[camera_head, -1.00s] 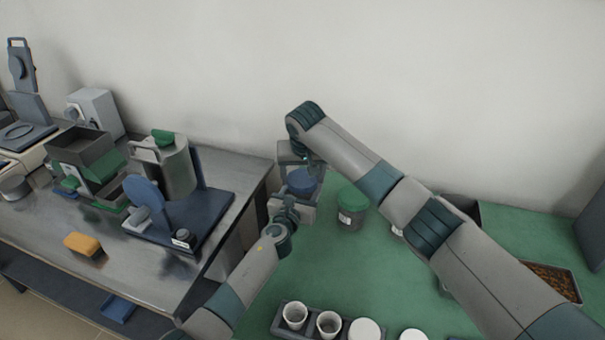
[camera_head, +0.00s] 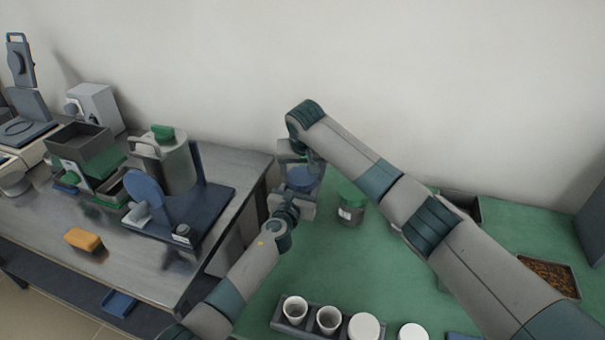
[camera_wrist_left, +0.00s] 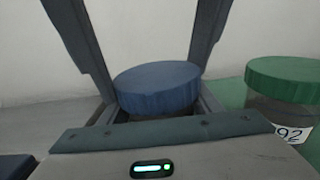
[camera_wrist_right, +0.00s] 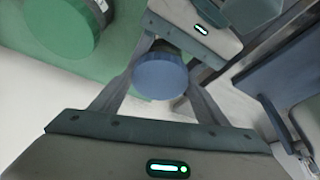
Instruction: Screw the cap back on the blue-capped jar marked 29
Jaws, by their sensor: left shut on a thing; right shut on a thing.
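The blue cap (camera_head: 302,180) sits between my two grippers near the back left of the green bench. It also shows in the left wrist view (camera_wrist_left: 157,88) and in the right wrist view (camera_wrist_right: 160,76). My right gripper (camera_head: 303,169) reaches in from above and is shut on the cap. My left gripper (camera_head: 299,193) comes in from below left and is shut around the jar under the cap. The jar's body and its number are hidden by the grippers and cap, so I cannot tell how the cap is seated.
A green-capped jar (camera_head: 351,203), marked 92 in the left wrist view (camera_wrist_left: 285,90), stands close to the right. A rack with white cups (camera_head: 295,310) is at the front. A steel bench (camera_head: 140,270) with instruments is left. My right arm crosses the green bench.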

